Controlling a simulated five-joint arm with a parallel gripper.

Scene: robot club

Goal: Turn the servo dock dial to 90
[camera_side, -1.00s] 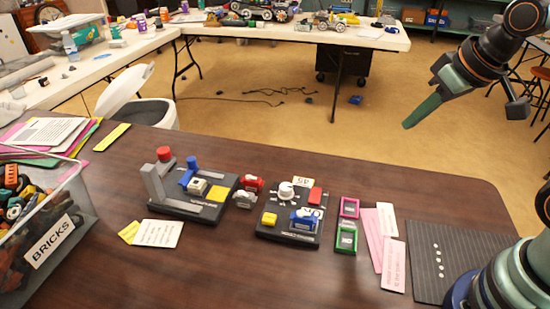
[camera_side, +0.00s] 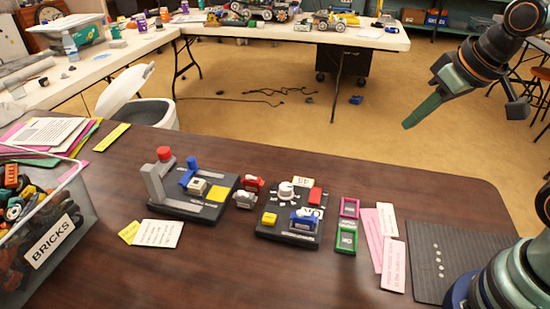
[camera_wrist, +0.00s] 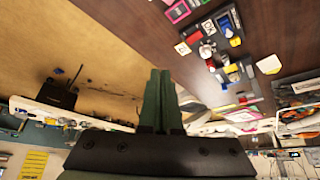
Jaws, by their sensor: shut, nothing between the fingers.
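The servo dock (camera_side: 268,234) is a dark board near the middle of the table in the side view. A red block, a yellow block and a blue servo (camera_side: 303,219) sit on the same board. The dial also shows small in the wrist view (camera_wrist: 208,28); its pointer is too small to read. My gripper (camera_side: 408,125), with green fingers, is shut and empty, high at the right and well apart from the dock. Its fingers show in the wrist view (camera_wrist: 160,73).
Another dark board (camera_side: 183,206) with a grey post and red cap stands to the left. Red and silver toy cars (camera_side: 246,199) sit between the boards. Pink and green frames (camera_side: 347,224), paper cards and a dark mat (camera_side: 435,258) lie right. A brick bin (camera_side: 62,240) stands left.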

